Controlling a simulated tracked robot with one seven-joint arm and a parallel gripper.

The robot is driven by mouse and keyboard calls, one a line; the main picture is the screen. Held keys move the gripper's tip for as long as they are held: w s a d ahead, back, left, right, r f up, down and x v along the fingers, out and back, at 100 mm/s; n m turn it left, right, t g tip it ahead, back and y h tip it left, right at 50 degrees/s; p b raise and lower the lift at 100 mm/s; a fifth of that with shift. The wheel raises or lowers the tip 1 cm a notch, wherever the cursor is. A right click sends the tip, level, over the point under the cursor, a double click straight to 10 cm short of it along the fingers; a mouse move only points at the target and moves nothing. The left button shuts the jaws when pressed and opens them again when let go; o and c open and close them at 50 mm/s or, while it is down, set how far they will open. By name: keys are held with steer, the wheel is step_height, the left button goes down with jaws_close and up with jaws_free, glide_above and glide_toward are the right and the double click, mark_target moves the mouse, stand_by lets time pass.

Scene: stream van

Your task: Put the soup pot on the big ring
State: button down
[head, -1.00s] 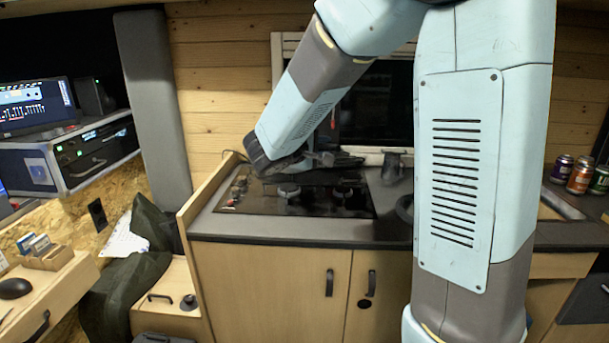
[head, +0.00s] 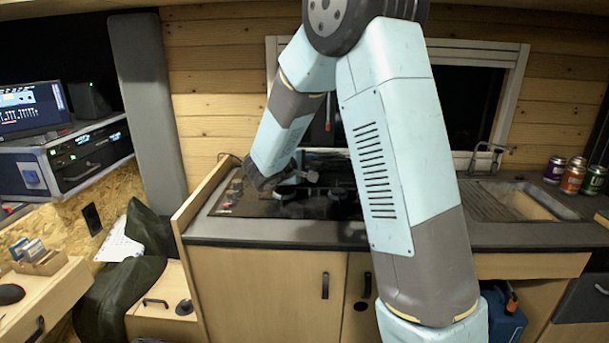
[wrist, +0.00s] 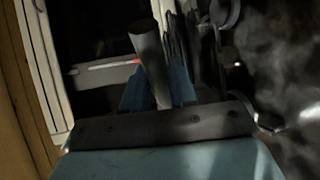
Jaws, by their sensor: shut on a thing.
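My gripper (wrist: 158,90) has its blue fingers shut on a grey, handle-like bar (wrist: 147,52) in the wrist view. I cannot tell whether this bar belongs to the soup pot, and no whole pot shows clearly. In the head view the end of my arm is low over the black hob (head: 240,204), and the fingers are hard to make out. A dark burner (head: 284,193) shows below it, and another burner (head: 338,192) is to the right. I cannot tell which is the big ring. My arm hides part of the hob and counter.
The window (head: 468,100) is behind the counter. A wooden side panel (head: 205,198) bounds the hob on the left. The sink (head: 530,205) with its tap (head: 490,155) is to the right, with several cans (head: 573,177) beyond. Bare counter (head: 280,232) runs along the front.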

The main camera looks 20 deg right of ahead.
steer(key=shift+w+f, duration=0.25)
steer(key=shift+f, duration=1.45)
steer(key=c, duration=0.9)
jaws_free()
steer(key=shift+f, duration=0.1)
